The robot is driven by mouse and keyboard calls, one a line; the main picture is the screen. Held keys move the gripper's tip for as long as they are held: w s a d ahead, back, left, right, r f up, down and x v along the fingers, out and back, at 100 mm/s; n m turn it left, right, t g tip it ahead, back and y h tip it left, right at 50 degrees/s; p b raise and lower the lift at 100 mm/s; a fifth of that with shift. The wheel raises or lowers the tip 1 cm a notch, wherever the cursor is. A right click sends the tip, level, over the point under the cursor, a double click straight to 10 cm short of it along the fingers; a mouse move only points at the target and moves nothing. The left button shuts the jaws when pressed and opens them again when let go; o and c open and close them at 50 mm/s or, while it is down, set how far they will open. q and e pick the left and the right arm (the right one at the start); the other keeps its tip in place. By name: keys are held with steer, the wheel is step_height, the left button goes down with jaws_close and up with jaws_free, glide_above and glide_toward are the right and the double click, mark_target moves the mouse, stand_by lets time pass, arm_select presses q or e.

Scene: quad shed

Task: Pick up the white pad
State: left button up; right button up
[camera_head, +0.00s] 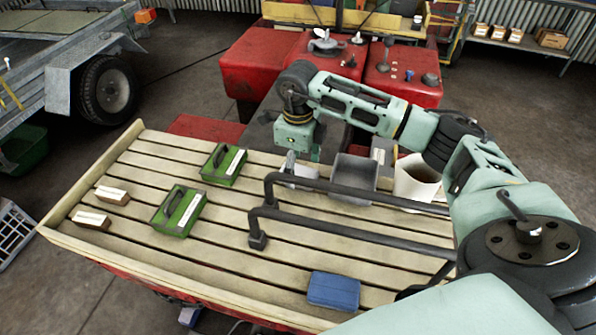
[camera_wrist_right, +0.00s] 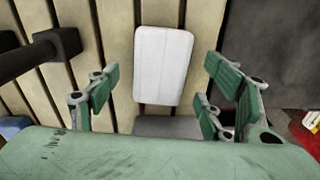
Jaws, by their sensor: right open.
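The white pad (camera_wrist_right: 163,65) shows in the right wrist view as a pale rounded rectangle over the wooden slats. My right gripper (camera_wrist_right: 163,95) is open, with its green fingers left and right of the pad and apart from it. Nothing is held. In the head view my right gripper (camera_head: 302,150) points down over the far side of the slatted bed, beside a pale grey piece (camera_head: 300,177). I cannot tell whether any of that piece is the pad. My left gripper is not in view.
A grey open bin (camera_head: 355,180) and a cream container (camera_head: 416,184) stand right of the gripper. Dark rails (camera_head: 345,237) cross the bed in front. Green boxes (camera_head: 179,211), wooden blocks (camera_head: 112,195) and a blue box (camera_head: 334,291) lie elsewhere. The bed's middle is clear.

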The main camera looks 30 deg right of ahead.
steer(key=shift+w+f, duration=0.1)
steer(key=shift+f, duration=0.75)
steer(key=shift+c, duration=0.3)
steer(key=c, duration=1)
steer(key=shift+o, duration=0.2)
steer(key=shift+r, duration=0.2)
